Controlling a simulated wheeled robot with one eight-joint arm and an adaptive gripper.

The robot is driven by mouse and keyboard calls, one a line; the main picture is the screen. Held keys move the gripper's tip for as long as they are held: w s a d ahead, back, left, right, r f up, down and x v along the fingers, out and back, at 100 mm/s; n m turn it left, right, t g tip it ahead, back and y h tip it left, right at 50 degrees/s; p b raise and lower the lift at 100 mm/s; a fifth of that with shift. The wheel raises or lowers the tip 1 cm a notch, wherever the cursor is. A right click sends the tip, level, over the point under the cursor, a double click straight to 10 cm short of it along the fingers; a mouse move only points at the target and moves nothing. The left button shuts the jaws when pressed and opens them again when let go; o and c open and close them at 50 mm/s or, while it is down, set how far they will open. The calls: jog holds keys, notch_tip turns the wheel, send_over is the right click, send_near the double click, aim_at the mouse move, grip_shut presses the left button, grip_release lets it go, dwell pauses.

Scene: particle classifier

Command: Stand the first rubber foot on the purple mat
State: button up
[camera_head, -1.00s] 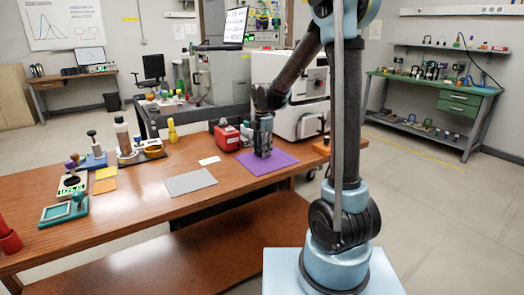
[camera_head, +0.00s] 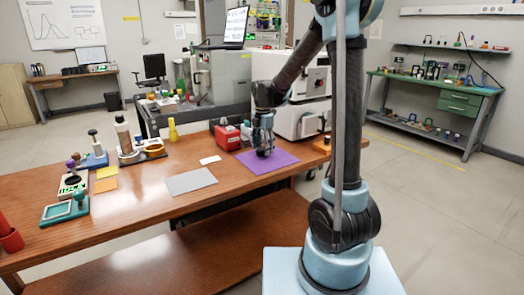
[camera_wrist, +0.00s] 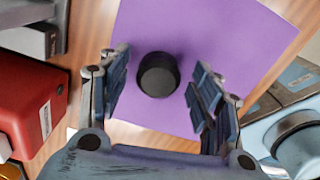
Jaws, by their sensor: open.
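The purple mat (camera_head: 279,167) lies on the wooden table, and it fills the middle of the wrist view (camera_wrist: 215,45). A round black rubber foot (camera_wrist: 158,75) stands on the mat, well inside its edges. My gripper (camera_wrist: 158,88) is open, with one finger on each side of the foot and a gap to both. In the head view my gripper (camera_head: 264,152) points down just over the mat. The foot is hard to tell apart from the gripper there.
A red device (camera_head: 227,137) stands just left of the mat; it also shows in the wrist view (camera_wrist: 30,110). A grey mat (camera_head: 190,181) and a white card (camera_head: 210,160) lie on the table further left. The white machine (camera_head: 300,120) is behind the mat.

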aim_at(263, 147)
notch_tip(263, 147, up, 10)
jog(key=s+d+r+m, duration=0.1)
jog(key=s+d+m, duration=0.6)
jog(key=s+d, duration=0.2)
jog(key=s+d+f+m, duration=0.4)
jog(key=s+m, duration=0.2)
jog(key=s, duration=0.1)
jog(key=s+d+f+m+t, duration=0.1)
jog(key=s+d+f+m, duration=0.3)
jog(key=s+m, duration=0.3)
jog(key=s+d+f+m+t, duration=0.1)
jog(key=s+d+f+m, duration=0.3)
jog(key=s, duration=0.5)
jog(key=shift+f+m, duration=0.8)
jog(key=shift+m, duration=0.4)
